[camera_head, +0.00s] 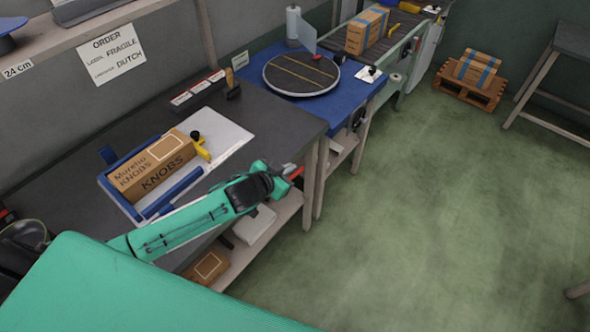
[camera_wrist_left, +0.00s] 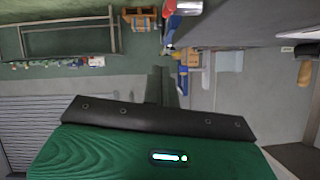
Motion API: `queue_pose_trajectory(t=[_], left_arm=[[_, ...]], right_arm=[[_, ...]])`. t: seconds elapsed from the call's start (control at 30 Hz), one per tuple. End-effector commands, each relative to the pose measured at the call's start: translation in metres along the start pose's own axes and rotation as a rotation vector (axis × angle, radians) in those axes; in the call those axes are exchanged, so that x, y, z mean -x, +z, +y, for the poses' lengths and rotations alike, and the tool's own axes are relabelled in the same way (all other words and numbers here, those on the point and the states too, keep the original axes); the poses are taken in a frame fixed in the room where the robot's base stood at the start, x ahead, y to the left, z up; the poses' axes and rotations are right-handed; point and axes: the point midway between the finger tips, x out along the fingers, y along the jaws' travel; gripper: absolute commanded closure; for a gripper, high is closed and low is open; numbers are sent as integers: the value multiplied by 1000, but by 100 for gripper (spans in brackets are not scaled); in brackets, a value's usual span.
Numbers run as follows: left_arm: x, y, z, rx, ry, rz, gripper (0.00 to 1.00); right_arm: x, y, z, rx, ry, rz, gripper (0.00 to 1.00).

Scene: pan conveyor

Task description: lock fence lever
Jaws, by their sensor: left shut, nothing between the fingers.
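A yellow lever (camera_head: 203,151) with a black knob stands at the right side of the blue-edged fixture (camera_head: 150,209) on the dark bench. A cardboard box (camera_head: 152,165) marked "Murello KNOBS" sits in the fixture, against the lever's side. The lever's exact angle and whether it is locked are too small to tell. My left gripper (camera_head: 290,172) is beyond the bench's front edge, right of and nearer than the lever, and apart from it. It is shut and empty. My left forearm passes in front of the fixture's near corner. My right gripper is not in view.
A blue table (camera_head: 262,63) with a round turntable (camera_head: 301,74) adjoins the bench, with a conveyor (camera_head: 383,47) behind it. Labels and a stamp (camera_head: 232,84) lie at the bench's back. A lower shelf (camera_head: 284,213) is below. The green floor at right is mostly open.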

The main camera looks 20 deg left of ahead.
Motion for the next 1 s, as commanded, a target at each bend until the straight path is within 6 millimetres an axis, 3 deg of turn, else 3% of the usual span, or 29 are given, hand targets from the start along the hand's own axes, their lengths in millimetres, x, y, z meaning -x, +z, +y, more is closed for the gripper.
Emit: queue_pose_trajectory(t=[0.4, 0.63, 1.0], left_arm=[[-66, 3, 0, 0, 0, -3, 100], [-72, 33, 0, 0, -1, -2, 100], [-73, 39, 0, 0, 0, -1, 100]], right_arm=[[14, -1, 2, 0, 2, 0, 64], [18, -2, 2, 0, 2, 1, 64], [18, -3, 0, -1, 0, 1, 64]])
